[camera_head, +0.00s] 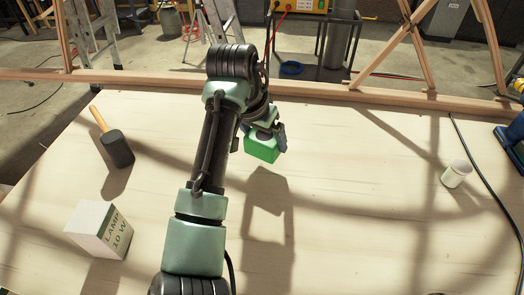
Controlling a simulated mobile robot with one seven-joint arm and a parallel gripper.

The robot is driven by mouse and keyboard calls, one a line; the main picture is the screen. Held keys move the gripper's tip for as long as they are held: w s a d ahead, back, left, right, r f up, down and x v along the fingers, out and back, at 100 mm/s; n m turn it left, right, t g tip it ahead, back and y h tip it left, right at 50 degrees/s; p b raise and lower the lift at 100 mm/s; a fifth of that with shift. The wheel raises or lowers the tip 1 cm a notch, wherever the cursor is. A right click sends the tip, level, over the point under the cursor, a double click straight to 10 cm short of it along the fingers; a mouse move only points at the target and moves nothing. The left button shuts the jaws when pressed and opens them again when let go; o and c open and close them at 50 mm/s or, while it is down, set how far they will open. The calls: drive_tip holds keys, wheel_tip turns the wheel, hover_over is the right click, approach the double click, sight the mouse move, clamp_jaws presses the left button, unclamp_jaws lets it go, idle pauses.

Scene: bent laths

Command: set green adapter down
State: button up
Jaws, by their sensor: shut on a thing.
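The green adapter (262,148) is a small bright green block near the middle of the head view. My gripper (266,135) is shut on it from above, with dark fingers at its sides. The adapter looks held above the pale wooden table (340,220). A shadow lies on the table in front of it. Part of the gripper and the adapter's far side are hidden by my own wrist and by the angle.
A mallet (117,148) and a lamp box (98,228) stand at left. A white cup (456,173) and a black cable (482,170) are at right, with a blue tool (512,140) at the edge. A wooden beam (330,90) borders the back. The table between is clear.

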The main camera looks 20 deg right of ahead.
sight(264, 151)
drive_tip(key=shift+f, duration=2.05)
drive_tip(key=o, duration=1.1)
drive_tip(key=shift+f, duration=0.15)
drive_tip(key=v, duration=1.2)
drive_tip(key=shift+r+p, duration=0.2)
drive_tip(key=shift+p, duration=0.15)
